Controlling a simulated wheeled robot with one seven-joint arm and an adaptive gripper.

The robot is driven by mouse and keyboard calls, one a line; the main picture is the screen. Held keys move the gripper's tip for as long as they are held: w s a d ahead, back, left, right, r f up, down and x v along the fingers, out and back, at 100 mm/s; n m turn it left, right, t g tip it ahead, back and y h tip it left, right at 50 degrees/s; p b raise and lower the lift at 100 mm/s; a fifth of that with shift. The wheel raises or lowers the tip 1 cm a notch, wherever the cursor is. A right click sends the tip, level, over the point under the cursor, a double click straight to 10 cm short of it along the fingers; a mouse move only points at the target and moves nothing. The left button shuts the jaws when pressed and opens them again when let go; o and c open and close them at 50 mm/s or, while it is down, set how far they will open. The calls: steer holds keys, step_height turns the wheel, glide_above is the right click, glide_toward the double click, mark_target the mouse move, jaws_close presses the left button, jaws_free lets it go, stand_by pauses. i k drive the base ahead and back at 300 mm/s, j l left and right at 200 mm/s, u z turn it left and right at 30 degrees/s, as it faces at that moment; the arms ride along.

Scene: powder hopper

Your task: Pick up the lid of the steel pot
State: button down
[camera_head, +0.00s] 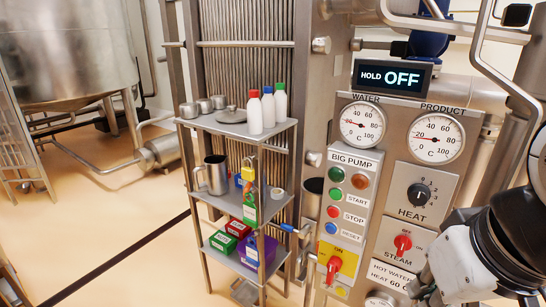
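A flat round grey steel lid with a small knob (231,114) lies on the top shelf of the rack, left of the bottles. Several small steel cups (204,105) stand on the same shelf, behind and left of the lid. A steel jug with a handle (214,175) stands on the middle shelf. A steel pot-like vessel (312,197) shows partly between the rack and the control panel; I cannot tell which vessel the lid belongs to. Black and white parts of my arm show at the lower right edge, far from the lid. My gripper is not visible.
Bottles with red, blue and green caps (267,108) stand right of the lid. The control panel (343,215) with gauges and switches stands between the rack and my arm. The floor (110,215) left of the rack is open.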

mark_target(231, 116)
steer(key=u, duration=1)
steer(key=i+u, duration=0.25)
steer(key=i, duration=5.25)
steer(key=i+z, duration=0.2)
steer(key=z, duration=0.25)
steer(key=i+j+z, duration=0.15)
steer(key=z, duration=0.3)
steer(key=i+j+z, duration=0.2)
steer(key=z, duration=2.4)
steer(key=i+j, duration=0.05)
